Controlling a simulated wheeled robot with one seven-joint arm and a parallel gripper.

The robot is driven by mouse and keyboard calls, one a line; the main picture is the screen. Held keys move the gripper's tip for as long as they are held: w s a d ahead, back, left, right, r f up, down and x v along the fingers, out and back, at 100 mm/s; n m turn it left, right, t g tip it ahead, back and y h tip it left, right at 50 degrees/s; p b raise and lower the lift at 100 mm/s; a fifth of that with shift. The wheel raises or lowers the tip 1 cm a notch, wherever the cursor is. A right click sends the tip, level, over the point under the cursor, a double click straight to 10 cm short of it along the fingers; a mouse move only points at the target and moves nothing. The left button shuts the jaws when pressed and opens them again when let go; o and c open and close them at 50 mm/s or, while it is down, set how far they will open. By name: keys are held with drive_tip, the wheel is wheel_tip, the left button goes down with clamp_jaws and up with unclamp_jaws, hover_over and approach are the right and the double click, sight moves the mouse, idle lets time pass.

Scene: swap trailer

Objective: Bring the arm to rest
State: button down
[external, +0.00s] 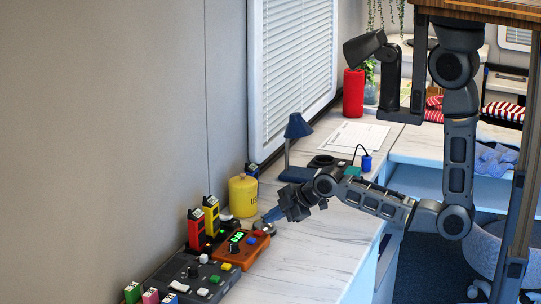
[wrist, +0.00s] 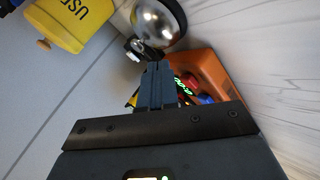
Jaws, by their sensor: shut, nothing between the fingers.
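My gripper (external: 268,216) is at the end of my arm, low over the white marble-look counter, beside the right rear of an orange device (external: 241,248) with a green lit display. In the wrist view my gripper's fingers (wrist: 157,70) are together, with nothing between them. The orange device (wrist: 205,70) is partly hidden behind the fingers there. A round shiny metal piece (wrist: 158,20) is just beyond the fingertips; I cannot tell whether they touch it.
A yellow canister (external: 243,196) stands close by against the wall. Red and yellow meters (external: 195,229) and a dark button panel (external: 188,278) are further left. A blue lamp (external: 297,127) stands behind my gripper. The counter to the right (external: 330,240) is clear.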

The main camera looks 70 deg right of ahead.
drive_tip(key=s, duration=0.3)
drive_tip(key=s+r+m+t, duration=0.1)
drive_tip(key=s, duration=0.2)
drive_tip(key=s+t, duration=0.1)
drive_tip(key=s, duration=0.2)
drive_tip(key=shift+s+d+r+m+h, duration=0.25)
drive_tip(key=shift+s+r+m+h, duration=0.05)
drive_tip(key=shift+s+r, duration=0.1)
drive_tip(key=s+r+m+t, duration=0.1)
drive_tip(key=s+r+m, duration=0.2)
drive_tip(key=s, duration=0.5)
drive_tip(key=s+r+m+t, duration=0.1)
drive_tip(key=s+r+m, duration=0.2)
drive_tip(key=s+r, duration=0.3)
drive_tip(key=s+r+m+p, duration=0.1)
drive_tip(key=s+r+m, duration=0.3)
drive_tip(key=s, duration=0.7)
drive_tip(key=shift+r+t, duration=0.4)
drive_tip(key=shift+r, duration=0.2)
drive_tip(key=shift+s, duration=0.1)
